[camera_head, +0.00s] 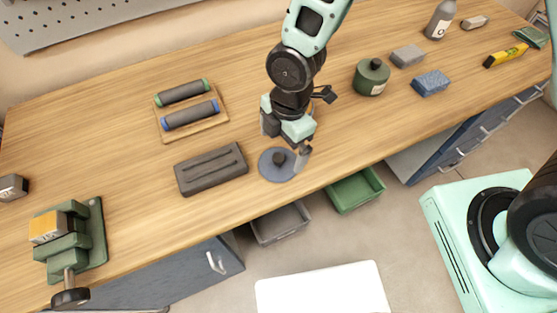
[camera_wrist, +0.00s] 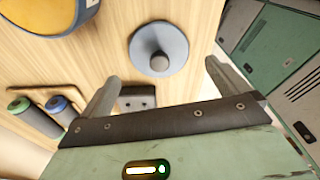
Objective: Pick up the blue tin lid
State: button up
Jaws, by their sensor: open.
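The blue tin lid (camera_head: 273,168) is a flat blue-grey disc with a dark round knob in its middle. It lies on the wooden workbench near the front edge. In the wrist view the lid (camera_wrist: 142,48) is beyond my fingertips, roughly midway between them. My gripper (camera_head: 289,148) is just above the lid and hides part of its back and right side in the head view. My gripper also shows in the wrist view (camera_wrist: 161,74) with its two fingers wide apart and nothing between them. I cannot tell the exact gap to the knob.
A dark grooved block (camera_head: 211,169) lies left of the lid. Behind it a wooden tray (camera_head: 208,127) holds two dark rollers. A green canister (camera_head: 371,77) and a blue sponge (camera_head: 430,83) stand to the right. A green vise (camera_head: 92,235) is at far left. Bins are below the edge.

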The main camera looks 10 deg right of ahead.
aim_at(278, 157)
jog(key=shift+s+a+f+p, duration=0.15)
jog(key=shift+f+p, duration=0.15)
jog(key=shift+f, duration=0.55)
jog(key=shift+w+a+f+p, duration=0.15)
jog(key=shift+f+p, duration=0.15)
jog(key=shift+f, duration=0.6)
jog(key=shift+s+a+f+p, duration=0.15)
jog(key=shift+f+p, duration=0.15)
jog(key=shift+f, duration=0.55)
jog(key=c, duration=0.7)
